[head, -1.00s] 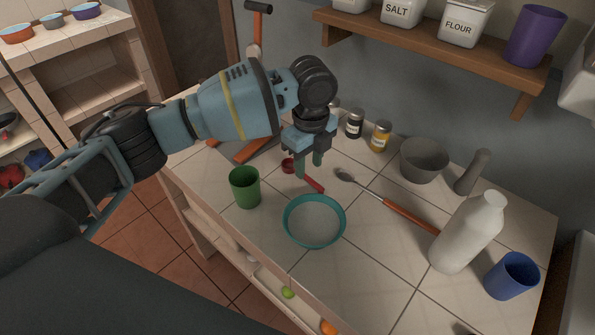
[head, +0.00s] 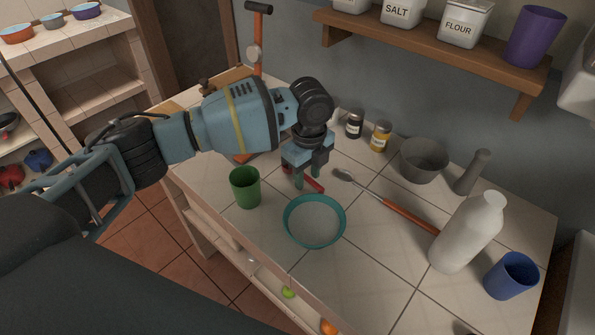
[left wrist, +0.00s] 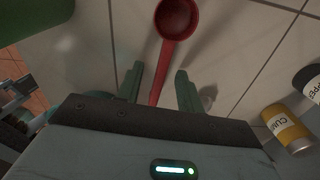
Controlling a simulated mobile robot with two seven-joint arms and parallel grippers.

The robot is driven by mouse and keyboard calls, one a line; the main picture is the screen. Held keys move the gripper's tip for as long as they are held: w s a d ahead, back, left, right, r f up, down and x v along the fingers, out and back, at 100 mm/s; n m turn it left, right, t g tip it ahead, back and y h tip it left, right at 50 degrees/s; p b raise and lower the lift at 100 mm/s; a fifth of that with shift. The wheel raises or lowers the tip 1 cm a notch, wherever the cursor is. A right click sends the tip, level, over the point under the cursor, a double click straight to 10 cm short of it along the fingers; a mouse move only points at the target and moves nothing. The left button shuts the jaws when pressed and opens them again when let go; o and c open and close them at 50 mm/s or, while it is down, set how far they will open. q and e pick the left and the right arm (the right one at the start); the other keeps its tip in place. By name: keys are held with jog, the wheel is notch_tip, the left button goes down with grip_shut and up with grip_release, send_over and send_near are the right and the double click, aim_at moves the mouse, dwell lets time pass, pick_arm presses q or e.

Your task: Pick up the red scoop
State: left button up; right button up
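The red scoop lies on the tiled counter. In the head view only part of its red handle (head: 315,185) shows, beside my left gripper's fingers; the rest is hidden behind them. In the left wrist view the scoop's round bowl (left wrist: 177,19) is at the top, with its handle running down between the two green fingers. My left gripper (head: 307,182) points down over the scoop. It also shows in the left wrist view (left wrist: 160,88), with its fingers apart on either side of the handle and a gap on each side. My right gripper is not in view.
A green cup (head: 245,188) and a teal-rimmed bowl (head: 290,235) stand close to the gripper. A spoon with an orange handle (head: 408,215), spice jars (head: 380,136), a grey mortar (head: 423,160), a white bottle (head: 467,232) and a blue cup (head: 511,277) are further right.

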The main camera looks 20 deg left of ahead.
aim_at(308, 177)
pick_arm(q)
jog(key=shift+f, duration=0.1)
grip_shut()
dwell(0.3)
notch_tip(308, 177, up, 11)
jog(key=shift+f, duration=0.2)
dwell(0.4)
jog(key=c, duration=0.7)
grip_release()
grip_shut()
